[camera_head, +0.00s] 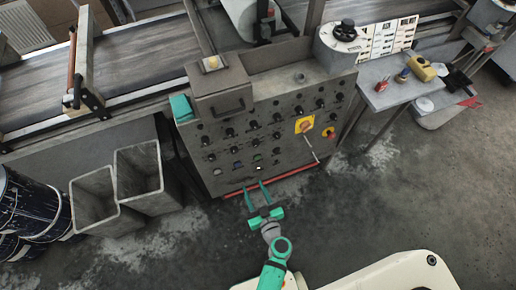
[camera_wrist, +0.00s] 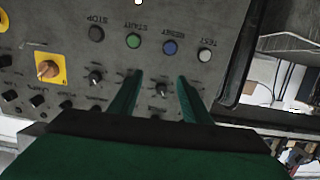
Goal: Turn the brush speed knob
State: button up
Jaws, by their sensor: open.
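The grey control panel (camera_head: 270,130) carries rows of black knobs, and it fills much of the wrist view (camera_wrist: 120,55). I cannot read which knob is the brush speed knob. My gripper (camera_head: 255,185) is open and empty at the panel's lower edge in the head view. In the wrist view its two green fingers (camera_wrist: 160,77) point at the panel, with one small black knob (camera_wrist: 161,89) showing between them. The fingers stand apart on either side of that knob; I cannot tell how far they are from the panel face. Another black knob (camera_wrist: 95,77) is left of the fingers.
Coloured buttons, among them a green button (camera_wrist: 133,41) and a blue button (camera_wrist: 169,47), sit near the fingers. A yellow-plated rotary switch (camera_wrist: 47,68) is farther left. A red bar (camera_head: 290,173) runs along the panel's bottom. Grey bins (camera_head: 140,178) stand left; a side table (camera_head: 395,88) stands right.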

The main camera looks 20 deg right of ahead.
aim_at(257, 144)
jog(key=w+d+r+n+t, duration=0.1)
jog(key=w+d+r+t, duration=0.25)
jog(key=d, duration=0.35)
jog(key=shift+g+h, duration=0.3)
jog(key=shift+g, duration=0.05)
jog(key=w, duration=1)
jog(key=shift+w+r, duration=0.4)
jog(key=shift+c, duration=0.6)
jog(key=c, duration=0.9)
